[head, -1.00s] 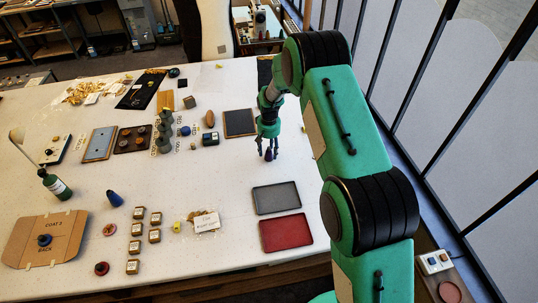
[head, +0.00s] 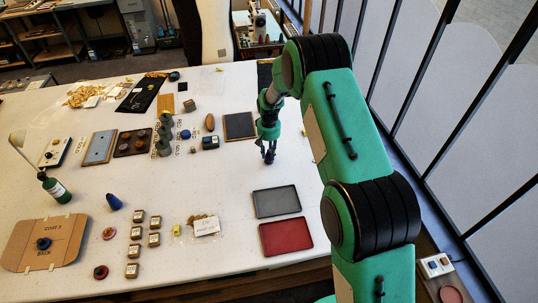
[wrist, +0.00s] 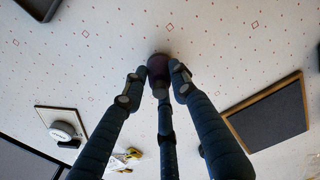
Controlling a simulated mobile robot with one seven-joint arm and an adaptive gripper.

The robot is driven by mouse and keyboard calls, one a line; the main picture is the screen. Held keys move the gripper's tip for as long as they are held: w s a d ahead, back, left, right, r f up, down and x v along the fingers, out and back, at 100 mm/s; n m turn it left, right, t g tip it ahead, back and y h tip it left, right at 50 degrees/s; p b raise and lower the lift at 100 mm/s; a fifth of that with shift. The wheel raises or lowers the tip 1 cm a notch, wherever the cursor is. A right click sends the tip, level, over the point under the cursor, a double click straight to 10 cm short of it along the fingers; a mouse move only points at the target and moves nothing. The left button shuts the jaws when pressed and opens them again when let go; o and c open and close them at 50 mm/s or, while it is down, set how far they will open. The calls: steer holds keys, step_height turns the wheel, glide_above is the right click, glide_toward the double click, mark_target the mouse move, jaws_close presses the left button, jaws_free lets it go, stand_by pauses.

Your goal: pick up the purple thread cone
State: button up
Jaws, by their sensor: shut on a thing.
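The purple thread cone (wrist: 158,64) shows as a small dark purple shape between the fingertips in the wrist view. My gripper (wrist: 158,82) has its dark fingers closed in around the cone and is shut on it. In the head view my gripper (head: 268,153) points down over the white table (head: 215,245), and its fingers hide most of the cone. I cannot tell whether the cone touches the table.
A grey tray (head: 277,199) and a red tray (head: 286,236) lie in front of my gripper. A dark framed board (head: 239,126) lies to its left. A blue cone (head: 114,200) stands far left. The table between them is clear.

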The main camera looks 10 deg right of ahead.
steer(key=shift+r, duration=0.4)
step_height(320, 180, up, 2)
steer(key=shift+r, duration=0.1)
steer(key=s, duration=0.5)
steer(key=s+r+b, duration=0.1)
steer(key=s, duration=1)
steer(key=shift+d+r+b, duration=0.2)
steer(key=shift+d+b, duration=0.2)
